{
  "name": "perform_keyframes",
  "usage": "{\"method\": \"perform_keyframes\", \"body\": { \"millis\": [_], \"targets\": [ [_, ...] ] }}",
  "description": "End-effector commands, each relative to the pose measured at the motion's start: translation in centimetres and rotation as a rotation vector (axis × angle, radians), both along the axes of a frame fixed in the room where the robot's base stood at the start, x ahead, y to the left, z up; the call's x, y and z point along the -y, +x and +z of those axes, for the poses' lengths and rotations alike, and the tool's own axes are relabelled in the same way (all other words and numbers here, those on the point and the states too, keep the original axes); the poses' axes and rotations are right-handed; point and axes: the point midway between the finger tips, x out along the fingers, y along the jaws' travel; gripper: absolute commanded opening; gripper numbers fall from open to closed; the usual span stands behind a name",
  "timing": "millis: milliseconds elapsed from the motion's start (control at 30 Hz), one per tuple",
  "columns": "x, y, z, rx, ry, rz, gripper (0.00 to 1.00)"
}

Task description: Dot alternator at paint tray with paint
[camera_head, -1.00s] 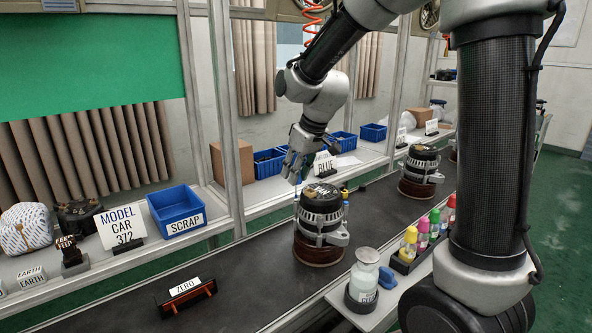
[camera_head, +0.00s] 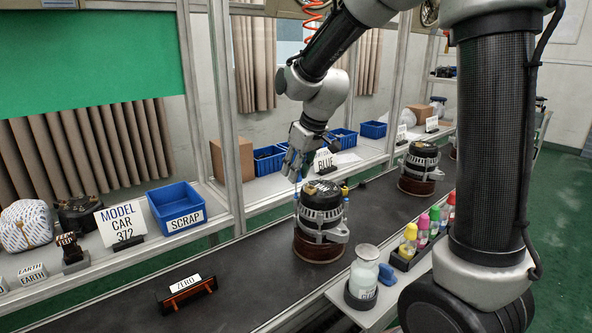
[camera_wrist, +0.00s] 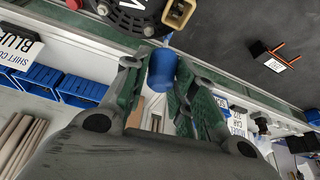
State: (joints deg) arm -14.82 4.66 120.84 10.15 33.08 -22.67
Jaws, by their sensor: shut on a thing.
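The near alternator (camera_head: 321,212) stands upright on a round brown base on the dark conveyor. Its black top shows at the upper edge of the wrist view (camera_wrist: 118,22). My gripper (camera_head: 295,168) is above and just left of the alternator top. In the wrist view its green-padded fingers are shut on a blue paint marker (camera_wrist: 162,70). The marker's far end is close to the alternator's rim; I cannot tell whether it touches. The paint tray (camera_head: 405,264) is a dark rack at right holding several bottles with yellow, pink, green and red caps.
A sign reading BLUE (camera_head: 324,163) stands behind the gripper. A glass jar (camera_head: 363,279) is beside the conveyor, front right. A ZERO sign (camera_head: 186,285) is on the belt. A second alternator (camera_head: 421,168) stands farther along. A blue SCRAP bin (camera_head: 176,207) is on the left shelf.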

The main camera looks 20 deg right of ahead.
Motion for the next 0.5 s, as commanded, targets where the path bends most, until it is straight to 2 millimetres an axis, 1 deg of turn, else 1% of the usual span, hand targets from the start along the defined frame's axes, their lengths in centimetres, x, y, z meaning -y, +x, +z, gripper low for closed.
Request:
{"method": "perform_keyframes", "body": {
  "millis": [300, 500],
  "targets": [
    [0.0, 0.1, 2.8, 0.003, 0.000, 0.001, 0.10],
    [0.0, 0.1, 4.4, 0.003, 0.000, 0.001, 0.10]
  ]
}}
